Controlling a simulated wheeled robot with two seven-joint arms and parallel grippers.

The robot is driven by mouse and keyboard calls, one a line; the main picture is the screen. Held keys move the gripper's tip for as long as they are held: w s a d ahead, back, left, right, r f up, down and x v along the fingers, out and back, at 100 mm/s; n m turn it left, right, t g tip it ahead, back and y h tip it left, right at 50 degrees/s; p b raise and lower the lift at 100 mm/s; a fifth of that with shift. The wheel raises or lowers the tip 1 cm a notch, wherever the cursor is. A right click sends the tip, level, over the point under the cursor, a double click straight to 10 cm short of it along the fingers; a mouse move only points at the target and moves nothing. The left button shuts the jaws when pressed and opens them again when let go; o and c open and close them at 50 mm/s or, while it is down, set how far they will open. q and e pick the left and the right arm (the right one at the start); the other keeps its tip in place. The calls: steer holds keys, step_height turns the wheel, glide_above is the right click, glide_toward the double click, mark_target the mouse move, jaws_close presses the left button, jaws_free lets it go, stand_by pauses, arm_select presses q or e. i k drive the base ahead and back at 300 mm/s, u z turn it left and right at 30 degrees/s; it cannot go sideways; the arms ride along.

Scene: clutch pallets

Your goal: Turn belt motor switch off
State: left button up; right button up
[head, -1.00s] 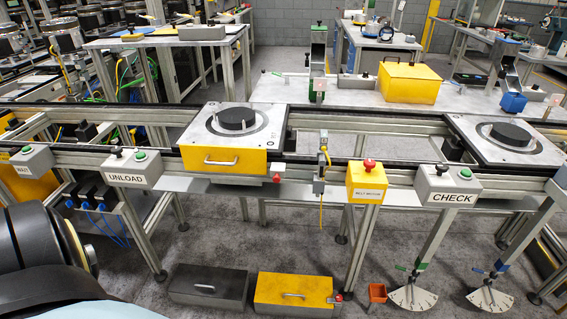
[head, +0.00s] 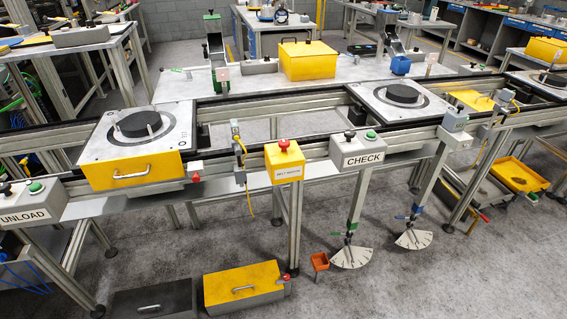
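The belt motor switch is a yellow box (head: 288,166) with a label on its front and a red knob (head: 283,145) on top. It is mounted on the near rail of the conveyor (head: 225,165), close to the middle of the head view. The frame does not let me tell whether the switch is on or off. Neither of my grippers is in view.
A grey CHECK box (head: 357,152) sits right of the switch and an UNLOAD box (head: 30,203) far left. Pallets (head: 97,148) ride on the conveyor. Floor at lower right is clear.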

mark_target(284, 144)
steer(key=u, duration=1.7)
steer(key=i, duration=1)
steer(key=z, duration=0.8)
